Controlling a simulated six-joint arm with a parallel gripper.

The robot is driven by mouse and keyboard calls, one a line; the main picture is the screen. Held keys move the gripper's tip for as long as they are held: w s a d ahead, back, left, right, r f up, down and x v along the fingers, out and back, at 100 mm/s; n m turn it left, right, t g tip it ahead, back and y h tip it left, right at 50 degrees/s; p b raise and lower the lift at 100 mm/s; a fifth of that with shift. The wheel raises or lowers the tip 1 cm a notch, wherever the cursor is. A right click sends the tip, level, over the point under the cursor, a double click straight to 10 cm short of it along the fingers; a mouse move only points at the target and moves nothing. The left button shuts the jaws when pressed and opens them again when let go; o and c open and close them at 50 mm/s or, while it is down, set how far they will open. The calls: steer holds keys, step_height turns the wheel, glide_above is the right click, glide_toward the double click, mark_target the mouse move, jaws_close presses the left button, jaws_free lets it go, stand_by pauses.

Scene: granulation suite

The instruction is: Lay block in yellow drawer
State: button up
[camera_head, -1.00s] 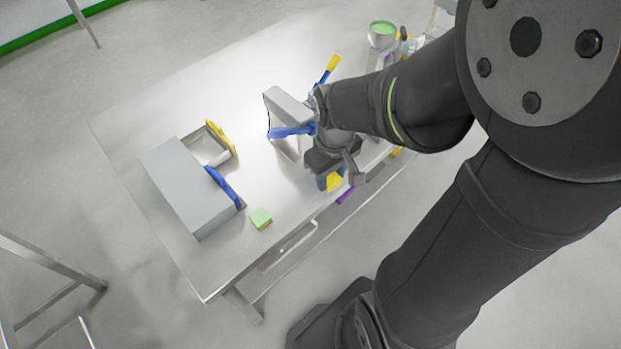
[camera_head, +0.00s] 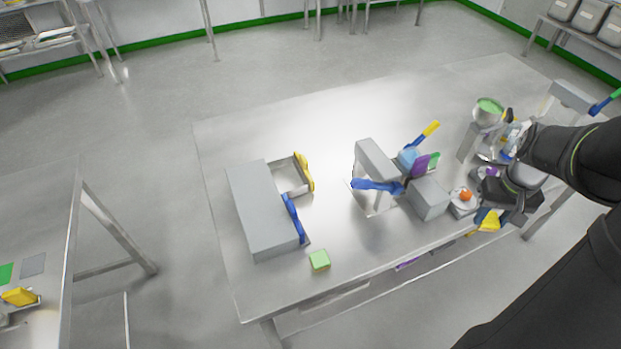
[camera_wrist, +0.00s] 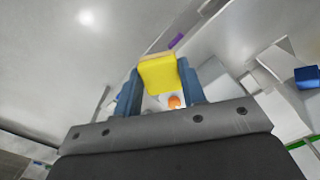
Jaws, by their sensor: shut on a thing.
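My gripper (camera_head: 487,216) is at the right of the table, near its front edge. Its blue fingers are shut on a yellow block (camera_head: 490,223). In the wrist view the yellow block (camera_wrist: 158,73) sits between the two fingers. A grey cabinet (camera_head: 259,212) stands at the left of the table, well away from my gripper. Its yellow-handled drawer (camera_head: 283,174) is pulled open and its visible inside looks empty. Its blue-handled drawer (camera_head: 293,219) looks shut.
A green block (camera_head: 319,260) lies near the front edge. A grey stand with a blue handle (camera_head: 376,187) and a grey box (camera_head: 428,197) with coloured items stand between my gripper and the cabinet. A funnel with green contents (camera_head: 488,110) is behind.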

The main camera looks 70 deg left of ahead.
steer(key=w+d+m, duration=0.8)
steer(key=w+d, duration=1.3)
steer(key=d, duration=0.4)
steer(key=s+a+r+n, duration=0.1)
steer(key=s+a+n, duration=0.2)
steer(key=a, duration=0.7)
steer(key=s+a+r+n, duration=0.15)
steer(key=s+a, duration=0.25)
steer(key=a, duration=0.7)
steer(key=s+a+n, duration=0.3)
steer(key=a, duration=0.7)
steer(key=n, duration=1.2)
glide_above(291, 180)
steer(key=d, duration=0.3)
steer(key=f, duration=0.9)
steer(key=shift+s+d+f, duration=0.2)
steer(key=shift+s+f, duration=0.05)
steer(key=shift+s+a+f, duration=0.1)
steer(key=shift+s, duration=0.1)
steer(key=shift+f, duration=2)
